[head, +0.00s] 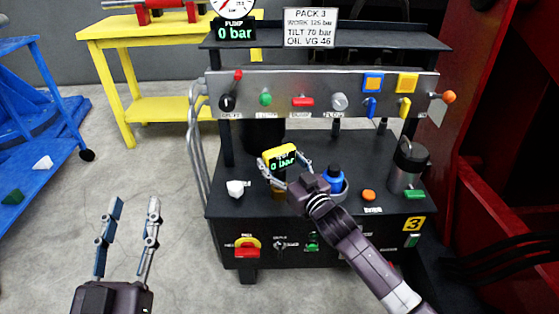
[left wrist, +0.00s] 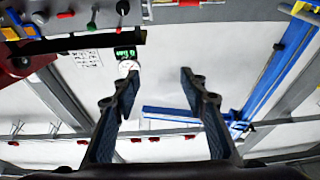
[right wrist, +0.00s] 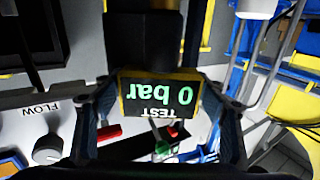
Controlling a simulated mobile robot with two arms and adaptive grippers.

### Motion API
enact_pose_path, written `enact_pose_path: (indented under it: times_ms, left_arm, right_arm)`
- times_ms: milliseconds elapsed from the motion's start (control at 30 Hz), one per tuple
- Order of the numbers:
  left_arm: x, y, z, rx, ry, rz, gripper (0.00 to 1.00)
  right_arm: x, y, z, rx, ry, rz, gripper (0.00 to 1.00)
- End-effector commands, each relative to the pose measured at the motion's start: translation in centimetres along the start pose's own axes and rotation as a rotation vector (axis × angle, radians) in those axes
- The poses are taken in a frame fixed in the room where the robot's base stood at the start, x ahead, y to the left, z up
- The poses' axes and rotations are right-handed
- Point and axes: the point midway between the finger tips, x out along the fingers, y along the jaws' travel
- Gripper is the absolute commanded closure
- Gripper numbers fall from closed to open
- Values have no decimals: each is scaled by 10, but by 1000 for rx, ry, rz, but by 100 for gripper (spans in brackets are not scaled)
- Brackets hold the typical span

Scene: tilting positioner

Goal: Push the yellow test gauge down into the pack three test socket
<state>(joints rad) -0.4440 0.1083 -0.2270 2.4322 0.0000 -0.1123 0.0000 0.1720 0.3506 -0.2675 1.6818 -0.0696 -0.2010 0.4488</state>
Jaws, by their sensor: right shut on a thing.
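The yellow test gauge (head: 280,157), with a dark face reading 0 bar in green, is upright over the left middle of the pack three deck (head: 240,215). My right gripper (head: 287,172) is shut on it. In the right wrist view the gauge (right wrist: 158,95) sits between both fingers, its display upside down. A small brass-coloured part (head: 278,193) shows below the gauge; I cannot tell whether it is the gauge's stem or the test socket, nor whether they touch. My left gripper (head: 127,238) is open and empty, left of the pack over the floor.
A white knob-like part (head: 235,188) stands left of the gauge, a blue-capped part (head: 334,180) right of it. An orange button (head: 368,195) and a metal canister (head: 407,168) are further right. A control panel (head: 320,95) with levers rises behind. A yellow table (head: 150,35) stands back left.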

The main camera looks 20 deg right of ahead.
Motion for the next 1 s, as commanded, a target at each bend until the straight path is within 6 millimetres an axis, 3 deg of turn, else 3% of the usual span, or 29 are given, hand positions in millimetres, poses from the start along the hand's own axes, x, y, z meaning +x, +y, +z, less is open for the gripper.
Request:
enact_pose_path:
  times_ms: [1000]
  left_arm:
    - [-1, 3, -25, -4, 117, 6, 60]
  right_arm:
    - [0, 0, 7, 0, 4, -1, 69]
